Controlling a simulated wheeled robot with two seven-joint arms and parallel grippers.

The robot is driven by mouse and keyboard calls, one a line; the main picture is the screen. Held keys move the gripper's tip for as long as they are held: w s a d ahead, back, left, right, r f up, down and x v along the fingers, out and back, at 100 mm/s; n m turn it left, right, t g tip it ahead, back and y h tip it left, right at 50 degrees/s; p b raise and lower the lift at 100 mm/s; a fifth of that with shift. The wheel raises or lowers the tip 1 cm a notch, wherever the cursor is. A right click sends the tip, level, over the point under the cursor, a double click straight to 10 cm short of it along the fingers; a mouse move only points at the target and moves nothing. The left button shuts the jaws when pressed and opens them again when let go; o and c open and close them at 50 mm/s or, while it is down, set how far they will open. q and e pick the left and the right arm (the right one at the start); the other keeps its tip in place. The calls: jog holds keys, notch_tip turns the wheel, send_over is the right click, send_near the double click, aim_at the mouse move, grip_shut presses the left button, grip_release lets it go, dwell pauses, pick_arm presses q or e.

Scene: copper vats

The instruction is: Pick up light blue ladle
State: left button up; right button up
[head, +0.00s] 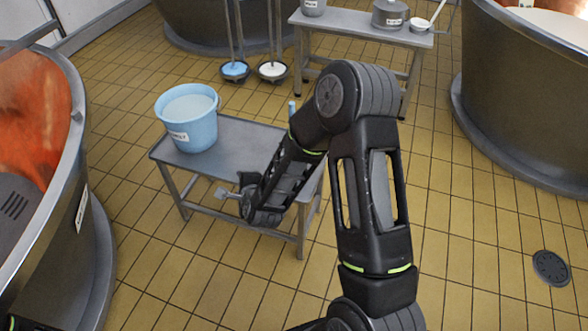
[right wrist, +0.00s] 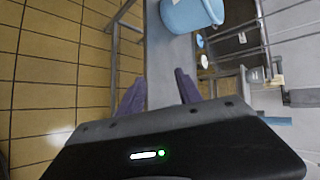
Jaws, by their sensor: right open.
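A small light blue upright piece (head: 292,108) shows behind my right arm, near the back of the low metal table. It may be part of the ladle; the arm hides the rest. A light blue piece (right wrist: 277,120) also shows at the right of the right wrist view, and I cannot tell if it is the same thing. My right gripper (head: 226,193) is over the table's front edge, pointing left. In the right wrist view its fingers (right wrist: 160,88) are apart with nothing between them. My left gripper is not in view.
A light blue bucket (head: 188,118) stands on the low table (head: 243,135). It also shows in the right wrist view (right wrist: 192,12). Long-handled blue (head: 235,69) and white (head: 272,70) tools stand behind. A back table (head: 350,22) holds pots. Large vats flank the tiled floor.

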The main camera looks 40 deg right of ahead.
aim_at(292, 108)
jog(key=w+d+r+m+h+b, duration=0.1)
jog(key=d+r+m+h+b, duration=0.2)
jog(key=d+m, duration=0.3)
jog(key=w+d+r+m+t+h+b, duration=0.1)
jog(key=d+r+m+h+b, duration=0.2)
jog(key=m, duration=0.5)
jog(key=w+d+r+m+t+h+b, duration=0.1)
jog(key=d+r+m+h+b, duration=0.2)
jog(key=d+r+m, duration=0.3)
jog(key=shift+w+d+m+h, duration=0.15)
jog(key=shift+d+h, duration=0.25)
jog(key=shift+d, duration=0.55)
jog(key=shift+w+d+m+h, duration=0.1)
jog(key=shift+d+m+h, duration=0.25)
jog(key=shift+d, duration=0.55)
jog(key=shift+s+d+r, duration=0.1)
jog(key=shift+r, duration=0.1)
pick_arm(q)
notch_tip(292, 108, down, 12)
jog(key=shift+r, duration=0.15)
pick_arm(e)
jog(key=shift+x, duration=1.3)
pick_arm(q)
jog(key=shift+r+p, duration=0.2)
jog(key=shift+p, duration=0.1)
pick_arm(e)
jog(key=x, duration=0.5)
jog(key=shift+w, duration=0.2)
